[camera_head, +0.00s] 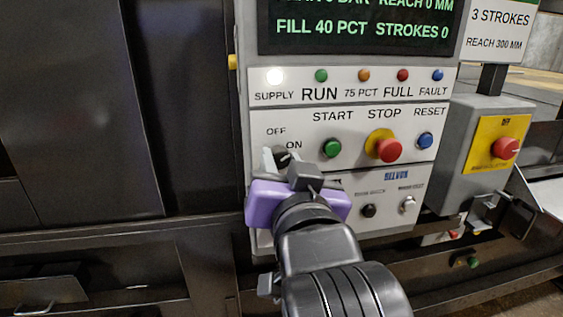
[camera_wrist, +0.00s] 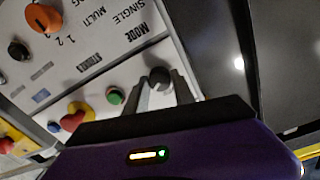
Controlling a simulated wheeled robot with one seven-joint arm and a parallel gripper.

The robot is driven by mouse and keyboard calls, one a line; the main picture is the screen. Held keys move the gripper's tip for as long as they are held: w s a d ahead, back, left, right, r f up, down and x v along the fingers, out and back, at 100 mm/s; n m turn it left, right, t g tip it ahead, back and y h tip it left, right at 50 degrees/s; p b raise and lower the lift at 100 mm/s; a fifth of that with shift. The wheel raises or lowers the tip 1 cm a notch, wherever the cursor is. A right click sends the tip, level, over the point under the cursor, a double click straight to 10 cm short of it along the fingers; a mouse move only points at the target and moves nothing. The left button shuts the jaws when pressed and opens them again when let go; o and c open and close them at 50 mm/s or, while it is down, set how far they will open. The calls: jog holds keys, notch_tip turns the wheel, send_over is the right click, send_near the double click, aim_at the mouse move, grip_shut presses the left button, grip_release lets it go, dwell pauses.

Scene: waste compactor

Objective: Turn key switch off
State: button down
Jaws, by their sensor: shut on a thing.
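The key switch (camera_head: 282,155) is a dark round knob on the white control panel (camera_head: 350,122), beside the printed words OFF and ON. My purple gripper (camera_head: 275,157) reaches up to it from below and covers part of it. In the wrist view my gripper (camera_wrist: 160,82) has its two grey fingers closed around the dark knob (camera_wrist: 159,76), one on each side. The fingers and my gripper body hide the switch's lower part, and I cannot tell from the knob whether it points to OFF or ON.
A green START button (camera_head: 331,148), a red STOP button (camera_head: 389,150) on yellow and a blue RESET button (camera_head: 425,140) sit to the right. The white SUPPLY lamp (camera_head: 274,76) looks bright. A grey box with a red knob (camera_head: 505,148) stands further right.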

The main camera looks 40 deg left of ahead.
jog(key=shift+n, duration=0.3)
jog(key=n, duration=1.1)
jog(key=shift+n, duration=0.4)
jog(key=c, duration=1.1)
grip_release()
jog(key=shift+o, duration=0.2)
jog(key=shift+s+f, duration=0.1)
